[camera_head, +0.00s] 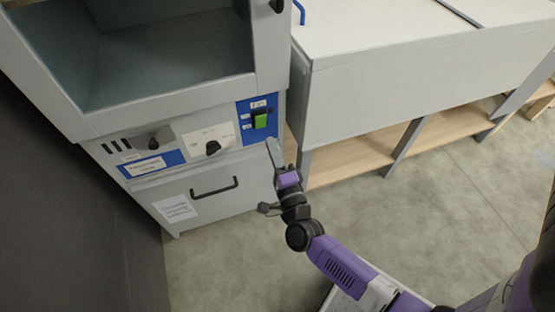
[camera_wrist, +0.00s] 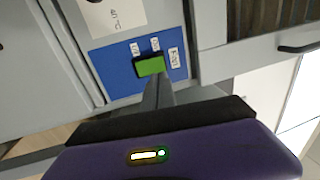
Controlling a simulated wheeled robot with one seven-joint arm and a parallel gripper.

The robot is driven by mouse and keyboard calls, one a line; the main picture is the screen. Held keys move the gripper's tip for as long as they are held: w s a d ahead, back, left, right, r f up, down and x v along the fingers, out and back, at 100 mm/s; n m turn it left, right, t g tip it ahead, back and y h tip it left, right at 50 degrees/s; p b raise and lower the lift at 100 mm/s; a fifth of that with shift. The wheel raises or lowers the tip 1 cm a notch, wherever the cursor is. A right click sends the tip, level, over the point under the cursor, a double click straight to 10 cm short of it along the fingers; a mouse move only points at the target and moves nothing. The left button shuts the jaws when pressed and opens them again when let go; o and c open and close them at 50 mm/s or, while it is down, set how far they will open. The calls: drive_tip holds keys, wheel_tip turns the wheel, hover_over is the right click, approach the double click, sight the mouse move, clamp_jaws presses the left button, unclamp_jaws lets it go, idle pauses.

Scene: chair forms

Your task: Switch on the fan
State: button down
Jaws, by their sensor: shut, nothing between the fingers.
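The fan switch (camera_head: 260,120) is a green rocker in a black frame on a blue panel at the right end of the cabinet's control strip. It also shows in the wrist view (camera_wrist: 149,66), with small white labels beside it. My gripper (camera_head: 271,143) is shut and empty, just below the switch in the head view. In the wrist view its fingertips (camera_wrist: 156,80) are at the lower edge of the switch. I cannot tell whether they touch it. The black frame is partly hidden in the wrist view.
The cabinet (camera_head: 188,194) has two black knobs (camera_head: 213,148) on its control strip and a drawer handle (camera_head: 214,188) below. A hollow open chamber (camera_head: 170,60) is above. A grey box-like bench (camera_head: 400,85) with wooden shelves (camera_head: 350,158) stands to the right. The floor (camera_head: 430,210) in front is clear.

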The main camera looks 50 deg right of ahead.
sight(261, 119)
drive_tip(key=x, duration=0.6)
drive_tip(key=shift+w+d, duration=0.15)
drive_tip(key=shift+w, duration=0.1)
drive_tip(key=shift+r, duration=0.15)
drive_tip(key=shift+w+d+r+p, duration=0.15)
drive_tip(key=shift+r+p, duration=0.2)
drive_tip(key=shift+p, duration=0.65)
drive_tip(key=shift+f+g, duration=0.2)
drive_tip(key=shift+g, duration=0.1)
drive_tip(key=shift+f, duration=0.15)
